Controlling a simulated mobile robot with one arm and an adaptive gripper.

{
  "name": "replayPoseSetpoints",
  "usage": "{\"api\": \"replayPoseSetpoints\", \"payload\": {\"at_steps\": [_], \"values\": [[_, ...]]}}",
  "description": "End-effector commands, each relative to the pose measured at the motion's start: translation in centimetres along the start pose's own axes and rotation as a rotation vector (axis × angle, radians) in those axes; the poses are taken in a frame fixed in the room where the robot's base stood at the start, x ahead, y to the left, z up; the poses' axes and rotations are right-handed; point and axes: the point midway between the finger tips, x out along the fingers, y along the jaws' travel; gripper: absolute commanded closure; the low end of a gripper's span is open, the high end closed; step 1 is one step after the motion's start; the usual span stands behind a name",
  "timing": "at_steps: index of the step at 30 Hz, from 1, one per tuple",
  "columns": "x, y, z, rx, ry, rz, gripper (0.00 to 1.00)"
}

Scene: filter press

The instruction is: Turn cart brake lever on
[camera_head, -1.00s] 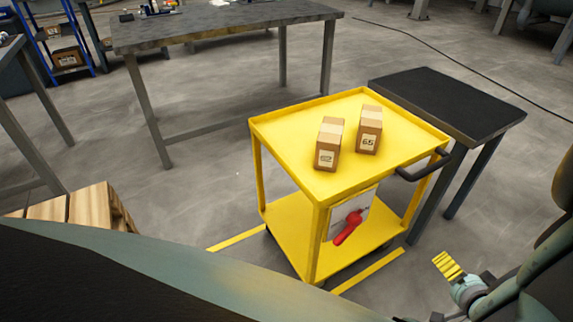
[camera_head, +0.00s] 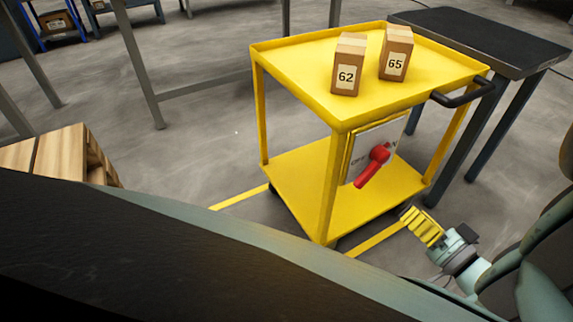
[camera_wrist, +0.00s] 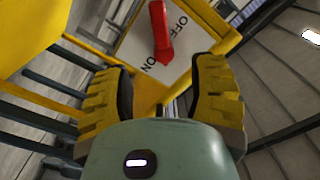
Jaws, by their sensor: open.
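The yellow cart (camera_head: 290,85) stands in the middle of the head view, with a white plate (camera_head: 390,135) on its near side. The red brake lever (camera_head: 372,168) is on that plate and points down and to the left, toward the OFF lettering side. In the wrist view the lever (camera_wrist: 160,32) shows at the top, between the OFF and ON words on the plate (camera_wrist: 192,40). My gripper (camera_head: 423,226) is right of and below the lever, apart from it. Its two yellow-padded fingers (camera_wrist: 162,95) are spread and empty, facing the plate.
Two boxes, marked 62 (camera_head: 348,65) and 65 (camera_head: 396,52), stand on the cart top. A black handle (camera_head: 463,92) juts from the cart's right end. A dark table (camera_head: 490,40) stands behind right. A wooden crate (camera_head: 60,155) is at left.

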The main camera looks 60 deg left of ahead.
Motion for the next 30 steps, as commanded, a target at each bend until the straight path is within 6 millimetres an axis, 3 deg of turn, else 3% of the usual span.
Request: {"api": "replayPoseSetpoints", "payload": {"at_steps": [12,18,24,30], "values": [[9.0,-0.2,0.4,0.003,-0.006,-0.011,0.43],[12.2,-0.1,0.2,0.002,-0.005,-0.007,0.43],[13.8,-0.1,0.2,0.002,-0.005,-0.005,0.43],[14.0,-0.1,0.2,0.003,-0.005,-0.003,0.43]]}}
